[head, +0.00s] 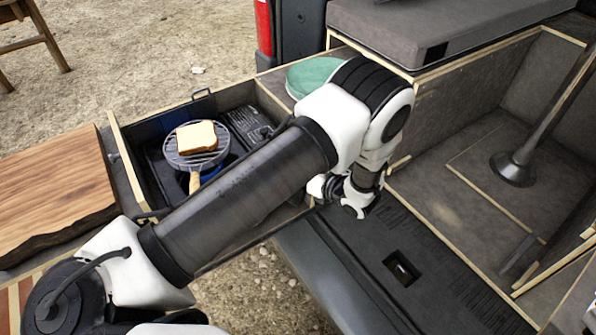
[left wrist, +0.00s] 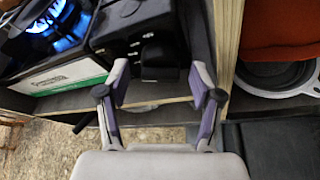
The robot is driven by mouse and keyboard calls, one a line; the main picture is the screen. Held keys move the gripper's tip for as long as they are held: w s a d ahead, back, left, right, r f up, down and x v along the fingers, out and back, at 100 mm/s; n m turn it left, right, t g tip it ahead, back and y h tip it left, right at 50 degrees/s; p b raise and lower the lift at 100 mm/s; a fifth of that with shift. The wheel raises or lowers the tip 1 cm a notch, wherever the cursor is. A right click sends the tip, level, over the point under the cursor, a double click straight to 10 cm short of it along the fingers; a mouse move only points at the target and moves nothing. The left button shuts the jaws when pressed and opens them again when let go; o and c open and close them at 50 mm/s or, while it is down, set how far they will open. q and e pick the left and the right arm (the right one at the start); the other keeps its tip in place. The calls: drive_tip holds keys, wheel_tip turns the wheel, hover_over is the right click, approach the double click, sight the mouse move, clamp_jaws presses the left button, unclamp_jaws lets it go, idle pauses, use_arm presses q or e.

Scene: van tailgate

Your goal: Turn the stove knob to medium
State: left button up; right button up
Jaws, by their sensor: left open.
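The camping stove (head: 174,158) sits in the open wooden drawer, with a wire toasting rack (head: 205,160) and a slice of bread (head: 197,137) on it. In the left wrist view a blue flame (left wrist: 52,32) burns on the burner, and the stove's black control panel (left wrist: 128,40) carries a dark knob (left wrist: 160,62). My left gripper (head: 350,203) is open; in the left wrist view its fingers (left wrist: 160,86) stand apart, with the knob beyond the gap between them. I see no contact with the knob. The knob's setting is not readable. My left arm hides the knob in the head view.
The drawer's wooden wall (left wrist: 228,45) stands close to the right of the fingers. Beyond it is a compartment with an orange item (left wrist: 280,25) and dark cookware (left wrist: 275,75). A wooden board (head: 55,190) lies left of the drawer. A green round lid (head: 312,74) lies behind it.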

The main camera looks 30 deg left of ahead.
use_arm(q)
wheel_tip(320, 180, up, 10)
idle(0.3)
idle(0.4)
